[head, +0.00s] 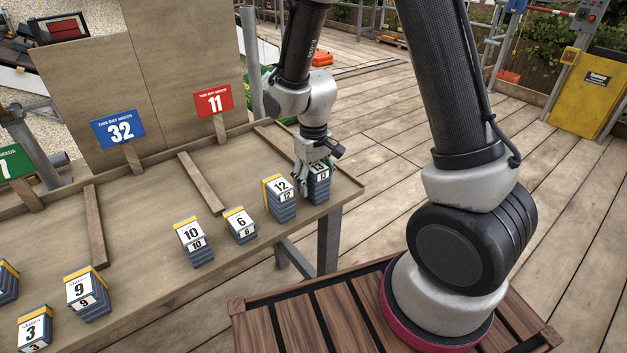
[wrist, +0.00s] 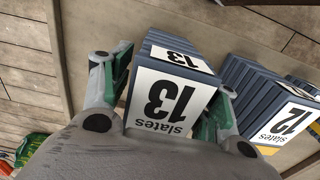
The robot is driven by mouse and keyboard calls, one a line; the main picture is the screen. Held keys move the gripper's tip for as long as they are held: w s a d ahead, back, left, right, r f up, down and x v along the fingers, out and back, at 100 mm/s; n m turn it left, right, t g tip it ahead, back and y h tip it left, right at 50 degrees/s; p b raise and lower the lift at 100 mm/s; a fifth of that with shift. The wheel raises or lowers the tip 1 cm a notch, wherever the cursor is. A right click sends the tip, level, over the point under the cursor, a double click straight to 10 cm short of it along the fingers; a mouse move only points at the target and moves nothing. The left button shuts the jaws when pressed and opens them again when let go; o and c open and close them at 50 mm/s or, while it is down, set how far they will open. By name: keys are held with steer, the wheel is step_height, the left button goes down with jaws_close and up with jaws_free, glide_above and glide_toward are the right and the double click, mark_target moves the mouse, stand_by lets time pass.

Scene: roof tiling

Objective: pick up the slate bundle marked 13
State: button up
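The slate bundle marked 13 (head: 319,184) stands at the right end of the wooden bench, a dark grey stack with white number labels. In the wrist view the bundle (wrist: 165,95) fills the space between my fingers, its "slates 13" label facing the camera upside down. My gripper (head: 312,172) is down at the bundle from above. In the wrist view my gripper (wrist: 168,98) has one green-padded finger on each side of the bundle. The pads lie very near its sides; whether both press on it I cannot tell.
Bundle 12 (head: 281,197) stands close to the left of bundle 13, also in the wrist view (wrist: 275,105). Bundles 6 (head: 240,225), 10 (head: 194,243), 9 (head: 87,293) and 3 (head: 35,331) stand further left on the bench (head: 150,225). Signs 11 (head: 213,101) and 32 (head: 118,128) stand behind.

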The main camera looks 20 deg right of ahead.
jaws_close()
